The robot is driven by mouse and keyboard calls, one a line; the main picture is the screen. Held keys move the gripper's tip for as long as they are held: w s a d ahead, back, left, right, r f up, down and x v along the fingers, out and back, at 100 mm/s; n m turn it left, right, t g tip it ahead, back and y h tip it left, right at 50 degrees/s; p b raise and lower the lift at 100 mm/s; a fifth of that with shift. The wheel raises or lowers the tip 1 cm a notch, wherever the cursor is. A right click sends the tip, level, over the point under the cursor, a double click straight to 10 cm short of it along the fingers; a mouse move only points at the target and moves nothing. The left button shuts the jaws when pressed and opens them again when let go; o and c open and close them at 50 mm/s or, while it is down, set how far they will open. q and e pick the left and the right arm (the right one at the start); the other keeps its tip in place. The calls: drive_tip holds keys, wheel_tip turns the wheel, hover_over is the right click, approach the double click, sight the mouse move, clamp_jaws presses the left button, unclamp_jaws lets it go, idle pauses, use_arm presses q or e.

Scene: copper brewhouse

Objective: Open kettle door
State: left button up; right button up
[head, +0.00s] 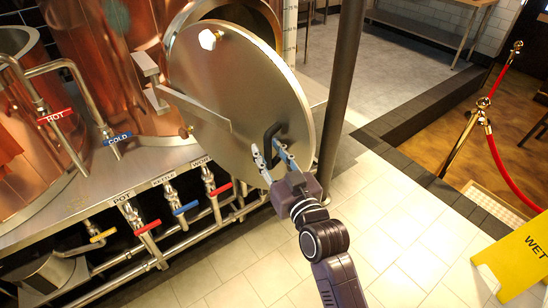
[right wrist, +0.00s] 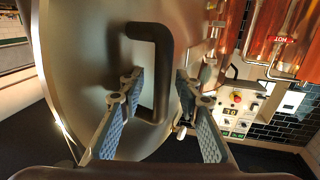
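The kettle door (head: 235,85) is a round steel disc with a flat hinge bar (head: 195,107). It stands swung out from the round kettle opening (head: 262,22), part of which shows behind its upper edge. The black door handle (head: 270,138) is near the door's lower right. My right gripper (head: 270,158) is at the handle with its fingers apart. In the right wrist view, the handle's long bar (right wrist: 163,70) lies between the two open fingers (right wrist: 160,85), with gaps showing. I cannot tell whether either finger touches it. My left gripper is not in view.
Below the kettle are pipes and valves with red (head: 147,228), blue and yellow levers. A dark post (head: 343,100) stands close to the door's right edge. A yellow wet-floor sign (head: 515,262) and a red rope barrier (head: 467,135) are at right. Tiled floor between is clear.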

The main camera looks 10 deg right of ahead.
drive_tip(key=v, duration=1.2)
drive_tip(key=shift+d, duration=0.1)
